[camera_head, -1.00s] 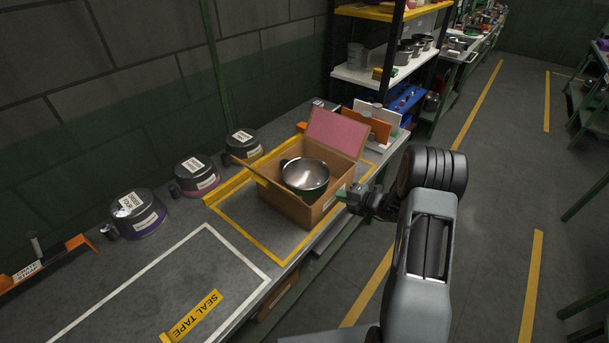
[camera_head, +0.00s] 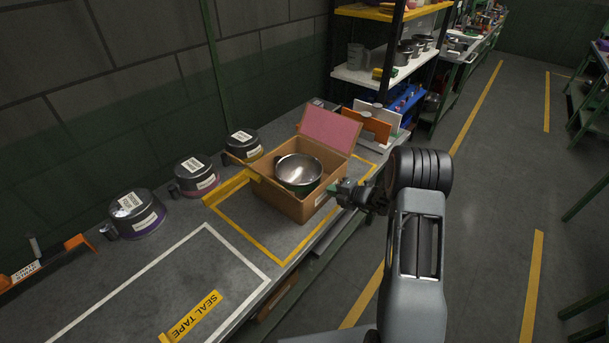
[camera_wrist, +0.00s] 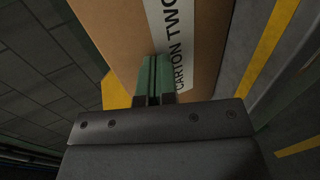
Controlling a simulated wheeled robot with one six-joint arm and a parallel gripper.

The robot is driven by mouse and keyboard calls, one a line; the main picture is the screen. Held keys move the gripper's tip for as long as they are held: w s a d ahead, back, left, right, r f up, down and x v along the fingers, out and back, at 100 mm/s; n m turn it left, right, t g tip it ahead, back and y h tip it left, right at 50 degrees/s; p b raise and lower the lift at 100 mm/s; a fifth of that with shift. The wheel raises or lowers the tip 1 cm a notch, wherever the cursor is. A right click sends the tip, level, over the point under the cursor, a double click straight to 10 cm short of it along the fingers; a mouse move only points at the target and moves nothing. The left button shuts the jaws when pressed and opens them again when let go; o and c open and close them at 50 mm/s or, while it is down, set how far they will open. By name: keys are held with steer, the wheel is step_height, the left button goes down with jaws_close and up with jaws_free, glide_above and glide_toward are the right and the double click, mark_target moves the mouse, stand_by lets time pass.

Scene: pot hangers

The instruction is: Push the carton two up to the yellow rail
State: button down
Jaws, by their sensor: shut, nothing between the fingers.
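Carton two (camera_head: 304,205) is an open brown box inside the yellow-taped square on the bench, with a pink-lined flap raised at the back. A silver pot (camera_head: 298,171) sits in it. The yellow rail (camera_head: 232,187) runs along the wall side of the square. The carton's left flap leans over the rail, and whether the box wall touches the rail is hard to tell. My gripper (camera_head: 341,190) is shut and empty at the carton's right side. In the wrist view the closed fingers (camera_wrist: 153,80) meet the brown face beside the "CARTON TWO" label (camera_wrist: 180,40).
Upright boards (camera_head: 371,125) stand behind the carton. A white-outlined area (camera_head: 170,280) at front left is mostly bare, with a yellow SEAL TAPE strip (camera_head: 190,318).

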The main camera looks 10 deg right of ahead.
mark_target(317, 181)
steer(key=shift+w+a+b, duration=0.5)
steer(key=shift+w+a, duration=1.8)
steer(key=shift+w, duration=0.2)
steer(key=shift+s+d+p, duration=0.8)
steer(key=shift+s+d, duration=1.6)
steer(key=shift+s, duration=0.2)
